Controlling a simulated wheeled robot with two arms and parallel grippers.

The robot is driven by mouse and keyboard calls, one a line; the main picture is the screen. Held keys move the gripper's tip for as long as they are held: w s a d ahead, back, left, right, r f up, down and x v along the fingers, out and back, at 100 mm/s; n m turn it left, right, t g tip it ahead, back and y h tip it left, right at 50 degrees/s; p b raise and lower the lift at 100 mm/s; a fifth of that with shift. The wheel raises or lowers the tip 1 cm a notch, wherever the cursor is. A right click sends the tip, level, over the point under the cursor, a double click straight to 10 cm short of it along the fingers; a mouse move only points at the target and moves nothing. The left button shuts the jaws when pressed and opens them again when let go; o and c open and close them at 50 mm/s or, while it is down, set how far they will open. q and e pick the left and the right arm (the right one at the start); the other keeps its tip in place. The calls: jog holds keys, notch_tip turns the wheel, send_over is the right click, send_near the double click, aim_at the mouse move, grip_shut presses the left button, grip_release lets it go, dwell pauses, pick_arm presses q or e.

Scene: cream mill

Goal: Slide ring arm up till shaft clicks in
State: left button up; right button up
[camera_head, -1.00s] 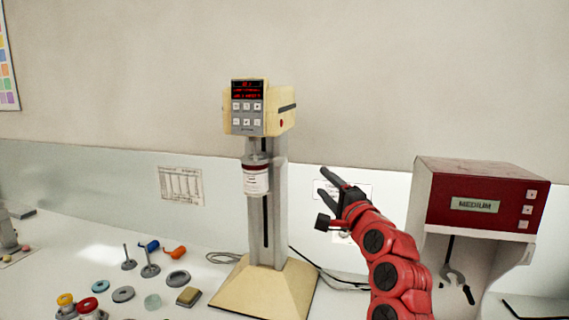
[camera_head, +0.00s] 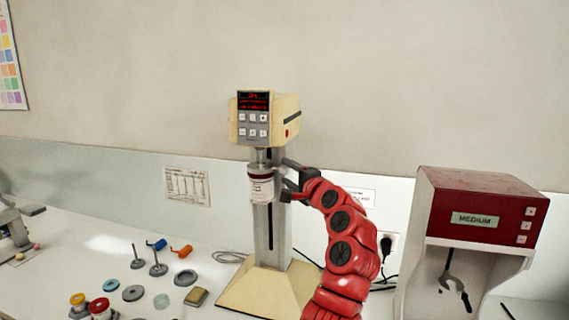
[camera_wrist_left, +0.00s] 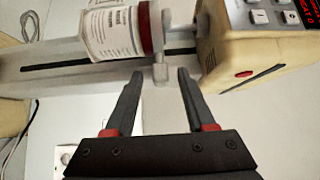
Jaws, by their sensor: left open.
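A white labelled jar (camera_head: 261,188) with a red band hangs on the front of the mixer's grey column (camera_head: 272,235), just under the cream motor head (camera_head: 268,117). It also shows in the left wrist view (camera_wrist_left: 110,32), lying sideways there. A short grey shaft (camera_head: 262,156) shows between jar and head; I cannot tell whether it is seated. A small pale grey tab (camera_wrist_left: 161,73), apparently of the ring arm, sticks out beside the red band. My left gripper (camera_head: 283,180) is open at the jar's right side. Its fingertips (camera_wrist_left: 162,76) lie either side of the tab, with gaps visible.
A red and grey machine (camera_head: 480,215) reading MEDIUM stands at the right. Several discs, stirrers and small jars lie on the white bench at the left, with a tan block (camera_head: 197,297) near the mixer's base (camera_head: 262,293). Cables run behind the column.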

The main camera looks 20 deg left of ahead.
pick_arm(q)
jog(key=shift+x, duration=1.25)
grip_shut()
dwell(0.5)
